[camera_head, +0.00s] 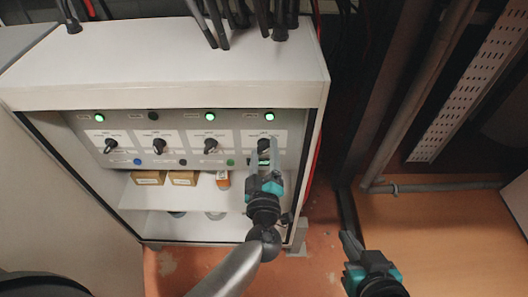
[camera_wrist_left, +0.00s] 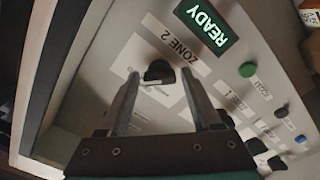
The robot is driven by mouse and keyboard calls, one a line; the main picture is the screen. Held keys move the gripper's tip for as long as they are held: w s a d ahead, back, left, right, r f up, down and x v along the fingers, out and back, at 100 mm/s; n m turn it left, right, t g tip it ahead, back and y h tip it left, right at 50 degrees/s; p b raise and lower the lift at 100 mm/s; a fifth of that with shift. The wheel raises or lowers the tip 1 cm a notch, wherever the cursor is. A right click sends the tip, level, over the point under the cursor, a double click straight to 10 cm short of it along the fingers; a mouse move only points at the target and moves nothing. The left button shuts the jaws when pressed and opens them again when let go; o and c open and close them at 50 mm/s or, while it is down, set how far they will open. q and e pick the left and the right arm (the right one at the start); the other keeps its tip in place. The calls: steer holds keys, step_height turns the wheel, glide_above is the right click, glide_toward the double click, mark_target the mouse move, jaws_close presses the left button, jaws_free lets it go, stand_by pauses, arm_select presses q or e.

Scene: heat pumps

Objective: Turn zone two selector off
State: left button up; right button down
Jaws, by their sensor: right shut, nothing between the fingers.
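The zone two selector is a black rotary knob (camera_wrist_left: 158,72) on a white plate, beside the "ZONE 2" label (camera_wrist_left: 173,47) in the left wrist view. In the head view it is the rightmost knob (camera_head: 264,144) of the control panel, partly covered by my gripper. My left gripper (camera_head: 264,153) is in front of it. In the left wrist view my left gripper (camera_wrist_left: 161,80) is open, with one finger on each side of the knob; I cannot tell whether they touch it. My right gripper (camera_head: 349,243) is shut and empty, low and right of the cabinet.
Other black knobs (camera_head: 159,145) sit left along the panel (camera_head: 185,133), with green lights above most. A lit green "READY" sign (camera_wrist_left: 207,25) and small buttons (camera_wrist_left: 247,69) are near the knob. Boxes (camera_head: 184,177) stand on the shelf below. Pipes (camera_head: 420,95) run at right.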

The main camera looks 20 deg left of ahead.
arm_select(q)
jaws_close()
stand_by(0.3)
arm_select(e)
steer(key=shift+s, duration=0.1)
arm_select(q)
steer(key=shift+n+p, duration=0.3)
steer(key=shift+n, duration=4)
arm_select(e)
steer(key=shift+s+d+g+h, duration=0.3)
steer(key=shift+d+g+h, duration=0.2)
steer(key=shift+d+g, duration=0.3)
steer(key=shift+f, duration=0.1)
